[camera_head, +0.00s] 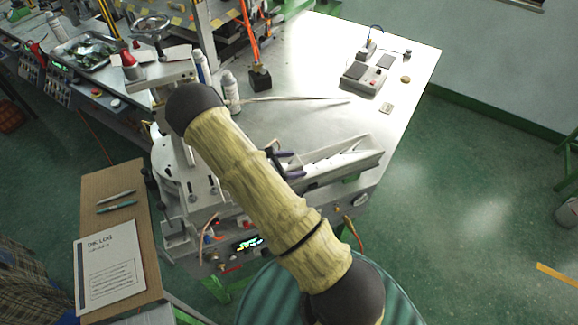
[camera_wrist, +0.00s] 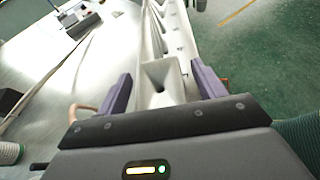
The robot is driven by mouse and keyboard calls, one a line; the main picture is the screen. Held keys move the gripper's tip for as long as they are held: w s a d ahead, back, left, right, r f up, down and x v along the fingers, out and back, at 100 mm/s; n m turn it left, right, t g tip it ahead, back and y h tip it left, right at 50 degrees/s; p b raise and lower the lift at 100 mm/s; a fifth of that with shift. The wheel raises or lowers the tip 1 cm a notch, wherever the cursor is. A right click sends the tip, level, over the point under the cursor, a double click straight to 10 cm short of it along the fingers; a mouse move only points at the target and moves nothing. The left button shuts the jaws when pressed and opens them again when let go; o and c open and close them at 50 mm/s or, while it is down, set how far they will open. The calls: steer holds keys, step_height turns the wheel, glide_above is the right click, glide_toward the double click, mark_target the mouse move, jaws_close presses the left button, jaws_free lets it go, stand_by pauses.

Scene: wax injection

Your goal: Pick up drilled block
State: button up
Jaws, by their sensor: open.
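My gripper (camera_wrist: 164,84) is open, with its two purple fingers spread apart in the wrist view. A pale grey block-like piece with a square, tapering hollow (camera_wrist: 163,75) lies between the fingers, with gaps at the sides. It sits at the near end of a long pale channel (camera_wrist: 178,35); I cannot tell for sure that it is the drilled block, and no drilled hole shows clearly. In the head view my gripper (camera_head: 288,164) is at the left end of the pale channel (camera_head: 345,160), partly hidden behind my arm. The block cannot be made out there.
The channel lies along the front edge of the metal table (camera_head: 300,120). A thin rod (camera_head: 295,98), a bottle (camera_head: 230,92) and a grey control box (camera_head: 363,78) are behind it. A machine with a round plate (camera_head: 180,180) stands to the left. The table's right part is mostly clear.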

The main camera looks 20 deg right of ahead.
mark_target(292, 162)
steer(key=c, duration=1.3)
steer(key=shift+r, duration=0.15)
step_height(292, 162, up, 10)
steer(key=b, duration=0.3)
